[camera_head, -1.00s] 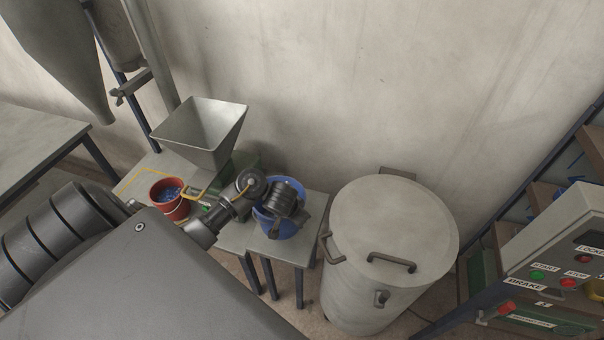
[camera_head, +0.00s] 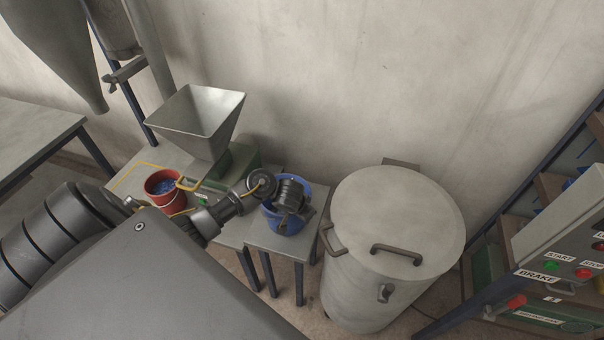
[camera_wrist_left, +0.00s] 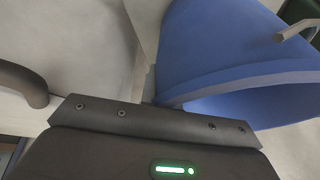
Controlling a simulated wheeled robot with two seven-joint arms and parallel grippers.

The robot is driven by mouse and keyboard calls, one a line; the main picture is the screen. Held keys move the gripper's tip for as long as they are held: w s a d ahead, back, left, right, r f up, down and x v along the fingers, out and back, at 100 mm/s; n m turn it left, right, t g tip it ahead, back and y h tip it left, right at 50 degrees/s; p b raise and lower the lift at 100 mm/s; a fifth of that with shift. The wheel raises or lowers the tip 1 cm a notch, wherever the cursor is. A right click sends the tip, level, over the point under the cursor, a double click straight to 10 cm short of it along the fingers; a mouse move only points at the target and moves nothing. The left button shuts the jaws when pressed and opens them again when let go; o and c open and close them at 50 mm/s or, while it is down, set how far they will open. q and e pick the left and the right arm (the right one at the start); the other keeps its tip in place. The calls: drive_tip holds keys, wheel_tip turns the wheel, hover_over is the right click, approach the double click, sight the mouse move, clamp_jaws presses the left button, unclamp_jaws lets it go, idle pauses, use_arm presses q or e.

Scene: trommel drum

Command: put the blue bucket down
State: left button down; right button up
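The blue bucket (camera_head: 297,227) is upright on or just above the right end of the low grey table (camera_head: 262,240); I cannot tell whether its base touches. My left gripper (camera_head: 290,203) is over the bucket's rim and hides part of its opening. In the left wrist view the blue bucket (camera_wrist_left: 225,45) fills the upper right, with its rim close against my dark gripper body. The fingertips are hidden there, so their opening and any hold on the rim do not show. My right gripper is not in view.
A red bucket (camera_head: 166,200) with blue contents stands left on the table, near a metal hopper (camera_head: 200,120). A tall lidded drum (camera_head: 390,250) stands close right of the blue bucket. A control box (camera_head: 570,245) is at far right. The wall is behind.

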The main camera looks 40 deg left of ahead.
use_arm(q)
drive_tip(key=shift+f, duration=0.2)
drive_tip(key=c, duration=1.6)
unclamp_jaws()
drive_tip(key=shift+c, duration=0.2)
drive_tip(key=shift+r, duration=0.15)
drive_tip(key=shift+r, duration=0.4)
drive_tip(key=p+v, duration=0.8)
drive_tip(key=v, duration=0.3)
drive_tip(key=shift+s, duration=0.2)
